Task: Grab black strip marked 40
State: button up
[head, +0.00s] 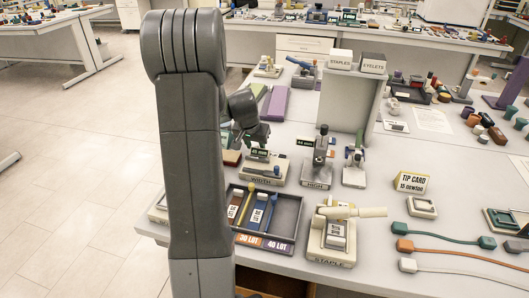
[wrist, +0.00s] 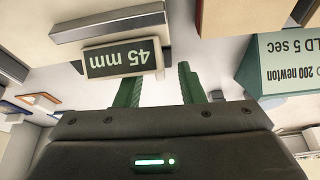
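My gripper (head: 253,142) hangs above the grey device lettered WIDTH (head: 262,179), partly behind my arm. In the wrist view its two green fingers (wrist: 160,82) stand apart, with nothing visible between them. A black plate reading 45 mm (wrist: 122,58) shows upside down just beyond the fingers; I cannot tell whether they touch it. A dark tray (head: 290,222) holds several strips and long-handled pieces with white tags. I cannot make out a black strip marked 40 in either view.
A device lettered STAPLE (head: 332,262) stands right of the tray. Two upright devices (head: 318,170) (head: 355,170) stand right of my gripper, before a grey box stand (head: 345,100). A teal sign reading 200 newton (wrist: 285,68) is close right in the wrist view. Cables lie at right.

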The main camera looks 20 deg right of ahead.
jog(key=shift+f, duration=0.1)
grip_shut()
dwell(0.3)
